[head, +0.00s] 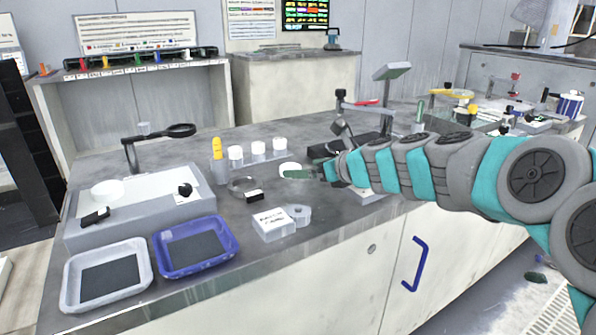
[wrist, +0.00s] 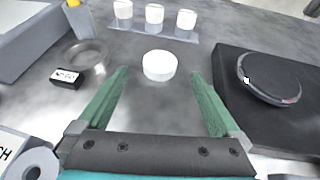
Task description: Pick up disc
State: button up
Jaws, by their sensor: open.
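A white round disc (wrist: 159,65) lies flat on the grey bench top, ahead of my gripper (wrist: 160,75) in the wrist view. The two green fingers are spread wide, with nothing held between them. The disc appears centred between them and just beyond the tips. In the head view the disc (head: 289,168) shows beside my gripper's green finger (head: 298,174), which partly covers its lower edge. Another white round piece (head: 107,190) sits on the grey box at the left.
White-capped jars (wrist: 154,15) stand in a row behind the disc. A black platform (wrist: 265,110) with a round dark piece (wrist: 268,80) stands right. Blue (head: 233,232) and white (head: 147,265) trays sit front left.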

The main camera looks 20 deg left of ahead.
aim_at(292, 168)
jog(key=shift+x, duration=2.7)
jog(key=shift+r, duration=0.15)
jog(key=shift+c, duration=0.2)
jog(key=c, duration=1.5)
